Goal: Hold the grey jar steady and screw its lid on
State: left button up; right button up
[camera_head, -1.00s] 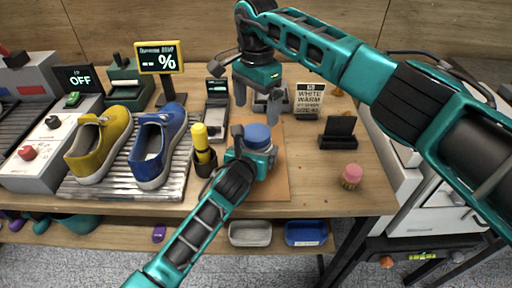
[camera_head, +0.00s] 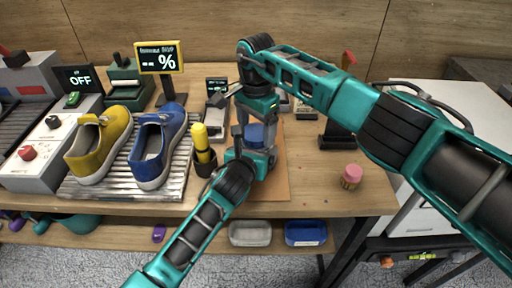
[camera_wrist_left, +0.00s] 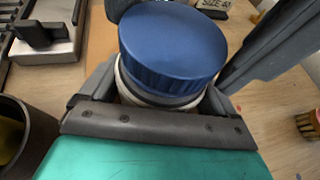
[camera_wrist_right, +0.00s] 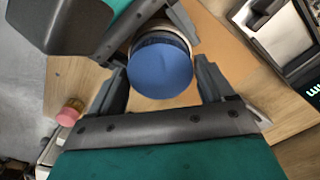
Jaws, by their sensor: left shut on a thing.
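The blue lid (camera_head: 255,133) sits on top of the grey jar, close to level. In the left wrist view the lid (camera_wrist_left: 173,45) covers most of the jar (camera_wrist_left: 124,92), whose pale side shows only as a strip below it. My left gripper (camera_head: 252,158) is shut around the jar and holds it upright over the table. My right gripper (camera_head: 256,122) points down from above. Its two fingers stand open on either side of the lid; in the right wrist view narrow gaps show between lid (camera_wrist_right: 160,70) and fingers.
A dark cup with a yellow-capped item (camera_head: 202,158) stands just left of the jar. A blue shoe (camera_head: 157,146) and a yellow shoe (camera_head: 98,145) sit on a ridged tray (camera_head: 110,190). A pink-topped brush (camera_head: 351,176) stands right, near the table's front edge.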

jog(key=c, duration=0.8)
jog(key=m, duration=0.3)
jog(key=o, duration=1.2)
jog(key=shift+r, duration=0.1)
jog(key=shift+r, duration=2.2)
